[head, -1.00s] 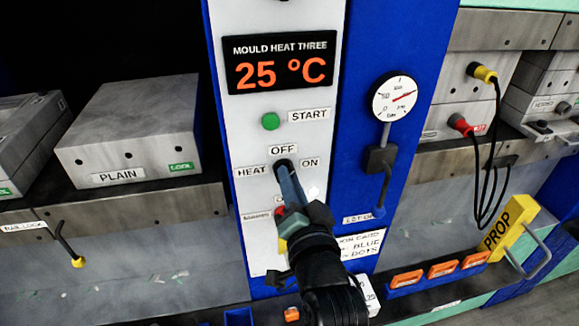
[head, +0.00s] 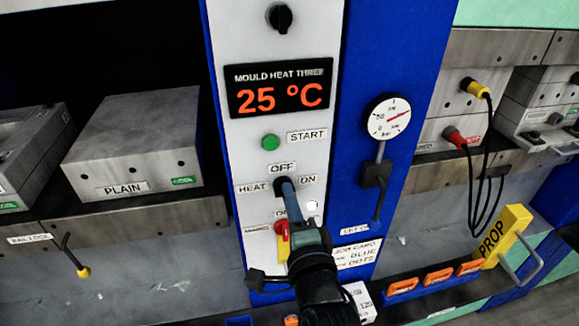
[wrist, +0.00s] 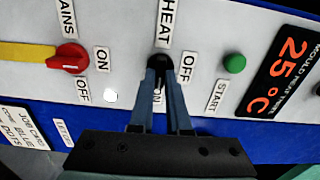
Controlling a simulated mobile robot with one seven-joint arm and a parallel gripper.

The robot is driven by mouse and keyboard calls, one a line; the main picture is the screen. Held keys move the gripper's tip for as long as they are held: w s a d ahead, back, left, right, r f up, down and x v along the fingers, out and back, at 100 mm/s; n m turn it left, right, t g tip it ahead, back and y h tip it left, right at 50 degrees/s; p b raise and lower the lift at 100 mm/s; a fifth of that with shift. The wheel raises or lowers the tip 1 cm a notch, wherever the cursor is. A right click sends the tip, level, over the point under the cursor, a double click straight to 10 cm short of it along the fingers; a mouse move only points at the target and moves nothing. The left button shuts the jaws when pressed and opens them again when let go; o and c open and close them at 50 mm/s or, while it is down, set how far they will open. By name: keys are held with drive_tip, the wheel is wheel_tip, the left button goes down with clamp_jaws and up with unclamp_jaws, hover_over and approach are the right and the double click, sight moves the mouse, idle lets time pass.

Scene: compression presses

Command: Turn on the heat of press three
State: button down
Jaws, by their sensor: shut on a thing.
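The black HEAT knob (head: 281,182) is on the white panel of press three, below the green START button (head: 271,142), between the HEAT, OFF and ON labels. My gripper (head: 287,190) is shut on the knob, its blue-grey fingers reaching up to it from below. The wrist view also shows the knob (wrist: 160,62) between the two fingertips (wrist: 161,72). The fingers cover much of the knob, so I cannot tell which way it points. The display (head: 281,87) reads MOULD HEAT THREE, 25 °C.
A red mains handle (head: 282,232) on a yellow plate sits just below the knob, close to my gripper. A small white round lamp (head: 313,207) is right of the fingers. A gauge (head: 389,117) hangs on the blue column. A yellow PROP block (head: 503,236) stands at right.

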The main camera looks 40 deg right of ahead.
drive_tip(key=shift+m, duration=0.3)
drive_tip(key=c, duration=0.9)
unclamp_jaws()
drive_tip(key=shift+b+v, duration=2.15)
drive_tip(key=shift+v, duration=4.35)
